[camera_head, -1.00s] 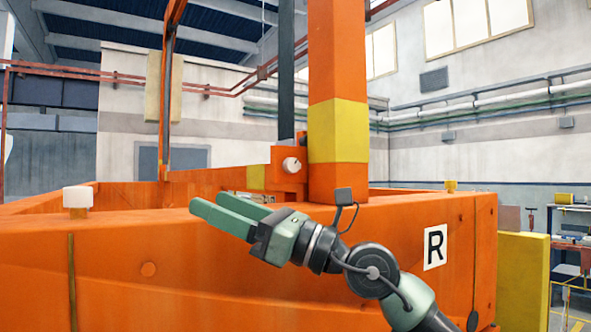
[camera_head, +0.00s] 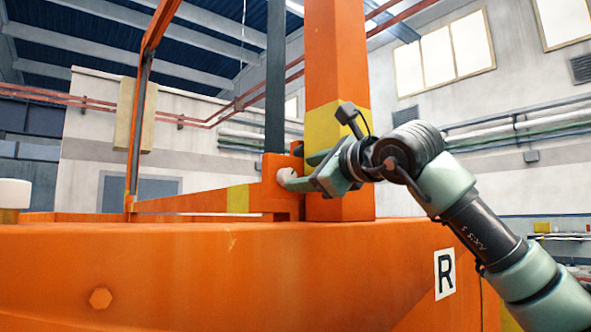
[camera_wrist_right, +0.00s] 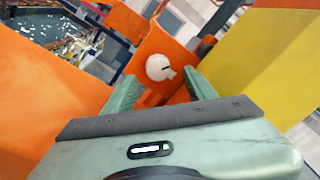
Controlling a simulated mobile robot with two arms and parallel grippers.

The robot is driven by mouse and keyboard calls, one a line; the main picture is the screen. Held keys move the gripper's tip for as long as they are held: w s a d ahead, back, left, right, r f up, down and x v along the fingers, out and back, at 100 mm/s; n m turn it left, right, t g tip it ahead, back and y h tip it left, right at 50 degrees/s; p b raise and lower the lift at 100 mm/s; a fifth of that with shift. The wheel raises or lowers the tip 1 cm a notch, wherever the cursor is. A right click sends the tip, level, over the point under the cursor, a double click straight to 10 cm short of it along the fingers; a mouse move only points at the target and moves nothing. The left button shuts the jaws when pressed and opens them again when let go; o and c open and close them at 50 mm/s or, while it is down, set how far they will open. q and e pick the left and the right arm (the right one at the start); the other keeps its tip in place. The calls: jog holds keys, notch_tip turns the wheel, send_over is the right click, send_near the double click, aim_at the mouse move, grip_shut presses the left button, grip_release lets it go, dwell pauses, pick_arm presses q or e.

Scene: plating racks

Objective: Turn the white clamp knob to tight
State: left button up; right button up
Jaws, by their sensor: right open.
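In the head view the knob (camera_head: 284,176) shows only partly, behind my fingers. My right gripper (camera_head: 299,172) is open, its fingers reaching towards the knob. In the right wrist view the two green fingers (camera_wrist_right: 160,88) are on either side below the knob, with nothing between them. I cannot tell whether a finger touches it. My left gripper is not in view.
A thick orange post (camera_head: 338,65) with a yellow band stands just right of the knob. A wide orange beam (camera_head: 200,270) with an R plate (camera_head: 445,274) runs across the front. A white cap (camera_head: 14,193) stands at the left edge.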

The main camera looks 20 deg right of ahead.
aim_at(290, 177)
jog(key=p+x, duration=0.1)
jog(key=x, duration=0.3)
jog(key=shift+f, duration=0.15)
jog(key=shift+w+a, duration=0.1)
jog(key=shift+s, duration=0.25)
jog(key=c, duration=1.2)
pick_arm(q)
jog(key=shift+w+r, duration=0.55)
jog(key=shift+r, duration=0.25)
pick_arm(e)
grip_shut()
